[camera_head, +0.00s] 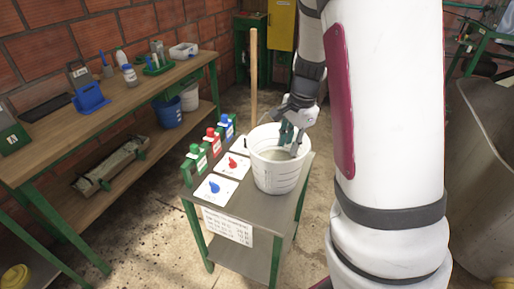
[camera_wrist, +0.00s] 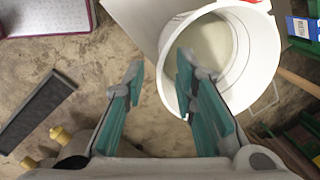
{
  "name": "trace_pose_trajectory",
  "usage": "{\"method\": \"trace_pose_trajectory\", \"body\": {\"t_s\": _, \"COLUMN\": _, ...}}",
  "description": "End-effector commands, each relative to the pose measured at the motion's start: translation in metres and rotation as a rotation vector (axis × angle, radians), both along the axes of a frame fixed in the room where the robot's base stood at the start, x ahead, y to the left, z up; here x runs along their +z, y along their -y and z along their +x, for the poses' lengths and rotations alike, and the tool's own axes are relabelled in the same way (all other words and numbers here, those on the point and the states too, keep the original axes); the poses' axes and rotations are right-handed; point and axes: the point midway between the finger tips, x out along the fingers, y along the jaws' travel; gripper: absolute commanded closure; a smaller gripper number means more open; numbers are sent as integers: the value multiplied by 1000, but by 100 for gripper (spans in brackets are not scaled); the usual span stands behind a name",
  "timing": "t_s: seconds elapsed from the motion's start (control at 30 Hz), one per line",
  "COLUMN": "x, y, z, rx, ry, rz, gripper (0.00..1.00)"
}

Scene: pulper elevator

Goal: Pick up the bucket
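A white bucket (camera_head: 276,170) stands upright on a small grey table (camera_head: 240,237) in the head view. Something pale shows in its bottom in the wrist view (camera_wrist: 212,38). My gripper (camera_head: 291,137) points down at the bucket's open top. In the wrist view my gripper (camera_wrist: 160,72) has its two teal-padded fingers spread with a gap between them. The right finger overlaps the bucket's opening and the left one lies outside its rim, with the wall between them in this view. I cannot tell whether either finger touches the wall. The bucket's handle is not clear.
Left of the bucket are cards with coloured pointers (camera_head: 215,189) and small bottles (camera_head: 211,139). A wooden workbench (camera_head: 120,100) at left holds bottles and boxes, with a blue bucket (camera_head: 169,113) on its lower shelf. A wooden pole (camera_head: 253,75) stands behind. A large grey bin (camera_head: 480,180) is at right.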

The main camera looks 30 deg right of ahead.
Motion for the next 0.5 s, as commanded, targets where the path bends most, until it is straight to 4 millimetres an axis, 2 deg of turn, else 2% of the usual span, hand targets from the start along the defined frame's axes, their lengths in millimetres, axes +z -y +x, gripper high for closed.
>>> {"method": "trace_pose_trajectory", "body": {"t_s": 0.1, "x": -16, "y": 20, "z": 3, "rx": -90, "ry": -24, "rz": -23, "gripper": 74}}
{"method": "trace_pose_trajectory", "body": {"t_s": 0.2, "x": -23, "y": 28, "z": 4, "rx": -131, "ry": -31, "rz": -35, "gripper": 74}}
{"method": "trace_pose_trajectory", "body": {"t_s": 0.37, "x": -42, "y": 31, "z": 6, "rx": -144, "ry": -36, "rz": -37, "gripper": 74}}
{"method": "trace_pose_trajectory", "body": {"t_s": 0.5, "x": -70, "y": 31, "z": 9, "rx": -144, "ry": -37, "rz": -37, "gripper": 74}}
